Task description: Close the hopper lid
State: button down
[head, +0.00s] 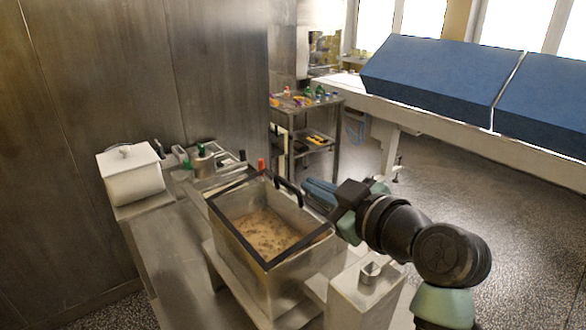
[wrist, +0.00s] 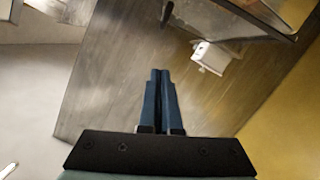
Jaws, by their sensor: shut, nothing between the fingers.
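The hopper (head: 270,262) is a metal box with a black rim, and brownish contents (head: 262,232) show inside it. Its top looks open. A black curved handle (head: 289,191) stands at its back right edge; I cannot clearly make out a lid panel. My gripper (head: 308,187) reaches in from the right, just right of the handle, with its blue fingers together and empty. I cannot tell whether it touches the handle. In the wrist view, the shut fingers (wrist: 160,73) point up the picture, and a dark-edged metal part (wrist: 255,15) shows at the top right.
A white box with a knobbed cover (head: 130,175) stands left of the hopper, beside small metal fittings (head: 203,165). A red-tipped part (head: 261,165) rises behind the hopper. A cart with small items (head: 306,102) and a blue-covered conveyor (head: 440,75) are farther back. Speckled floor lies open between.

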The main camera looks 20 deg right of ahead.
jog(key=s+a+n+p, duration=0.1)
jog(key=a+n, duration=0.2)
jog(key=p, duration=0.5)
send_over(288, 208)
jog(key=a, duration=0.3)
jog(key=shift+s+d+f+t+h, duration=0.2)
jog(key=shift+f+t+h, duration=0.1)
jog(key=shift+f, duration=0.35)
jog(key=shift+w+d+f, duration=0.15)
jog(key=shift+d+f, duration=0.7)
jog(key=shift+f, duration=0.2)
jog(key=shift+w+d+f+p, duration=0.1)
jog(key=shift+d+f+p, duration=0.2)
jog(key=shift+d+f, duration=0.25)
jog(key=shift+a, duration=0.15)
jog(key=shift+f, duration=0.2)
